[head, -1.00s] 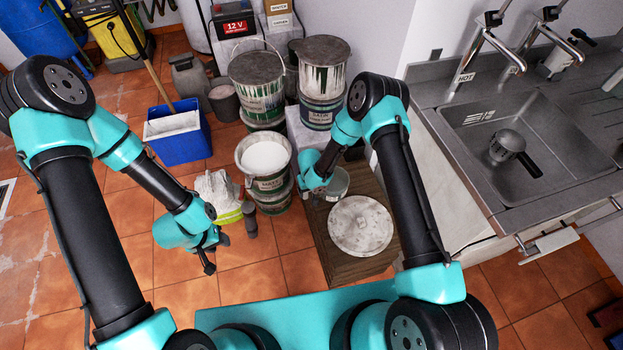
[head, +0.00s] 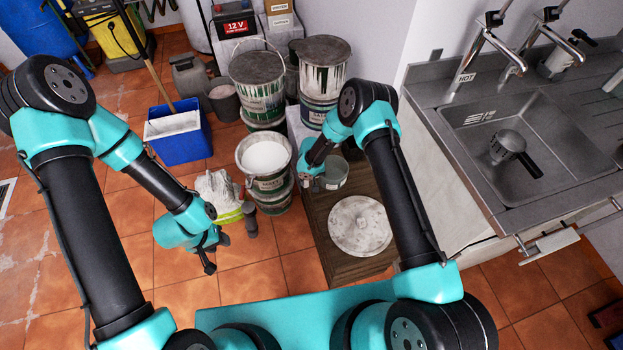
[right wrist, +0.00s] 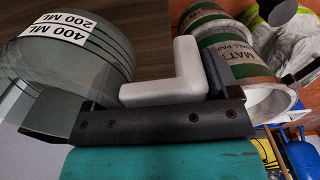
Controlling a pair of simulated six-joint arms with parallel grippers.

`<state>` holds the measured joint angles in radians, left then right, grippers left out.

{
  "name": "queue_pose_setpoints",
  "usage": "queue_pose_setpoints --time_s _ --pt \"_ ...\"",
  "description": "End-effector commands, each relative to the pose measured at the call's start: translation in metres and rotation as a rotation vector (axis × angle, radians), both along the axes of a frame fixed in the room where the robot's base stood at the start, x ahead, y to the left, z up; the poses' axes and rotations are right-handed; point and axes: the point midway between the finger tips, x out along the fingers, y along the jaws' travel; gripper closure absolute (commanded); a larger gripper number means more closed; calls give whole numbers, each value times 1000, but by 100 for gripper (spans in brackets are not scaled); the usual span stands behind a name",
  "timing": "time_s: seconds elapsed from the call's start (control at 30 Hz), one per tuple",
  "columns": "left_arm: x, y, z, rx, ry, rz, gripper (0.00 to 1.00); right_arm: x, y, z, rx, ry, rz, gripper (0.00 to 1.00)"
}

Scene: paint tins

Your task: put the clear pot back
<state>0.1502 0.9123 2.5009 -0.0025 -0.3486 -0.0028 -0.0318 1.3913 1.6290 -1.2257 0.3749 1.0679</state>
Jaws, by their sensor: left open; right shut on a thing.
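The clear pot (head: 333,174) is at the far end of the wooden cabinet, right beside my right gripper (head: 311,182). In the right wrist view the clear pot (right wrist: 65,55) fills the left side, with a label reading 400 ML and 200 ML. My right gripper is shut on the pot, but the exact contact is partly hidden. I cannot tell whether the pot's base touches the cabinet top. My left gripper (head: 210,256) is open and empty, low over the tiled floor at the left.
The wooden cabinet (head: 337,270) carries a pale paint-stained disc (head: 360,226) near the pot. An open tin of white paint (head: 264,158) stands left of it, and lidded tins (head: 323,66) stand behind. A steel sink (head: 520,150) is at the right.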

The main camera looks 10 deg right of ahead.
Motion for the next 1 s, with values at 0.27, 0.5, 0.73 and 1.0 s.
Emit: queue_pose_setpoints --time_s 0.27,0.5,0.73,1.0 --pt "0 0 0 0 0 0 57 17 -2 -1 1 -1 -1 47" --pt "0 0 0 0 0 0 57 18 -3 -30 2 1 0 47" --pt "0 0 0 0 0 0 57 19 -3 -33 2 0 0 47" --pt "0 0 0 0 0 0 57 19 -3 -35 2 0 0 13"
